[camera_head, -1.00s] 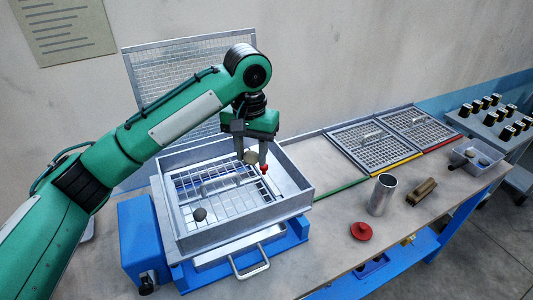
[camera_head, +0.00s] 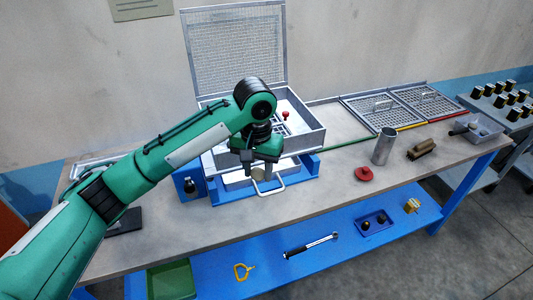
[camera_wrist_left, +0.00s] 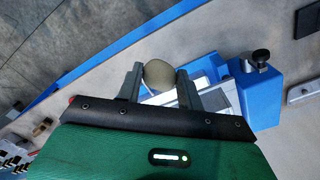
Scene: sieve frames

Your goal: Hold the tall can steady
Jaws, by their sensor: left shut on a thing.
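The tall can (camera_head: 384,147) is a silver metal cylinder standing upright on the bench, right of the sieve box. No gripper touches it. My left gripper (camera_head: 259,178) is well to its left, pointing down in front of the sieve box. It is shut on a round grey-beige stone (camera_head: 258,173). The stone (camera_wrist_left: 158,74) also shows between the two fingers of the left gripper (camera_wrist_left: 158,84) in the left wrist view. My right gripper is in neither view.
The sieve box (camera_head: 309,138) stands behind my left gripper, above a pull-out tray with a handle (camera_head: 279,189).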

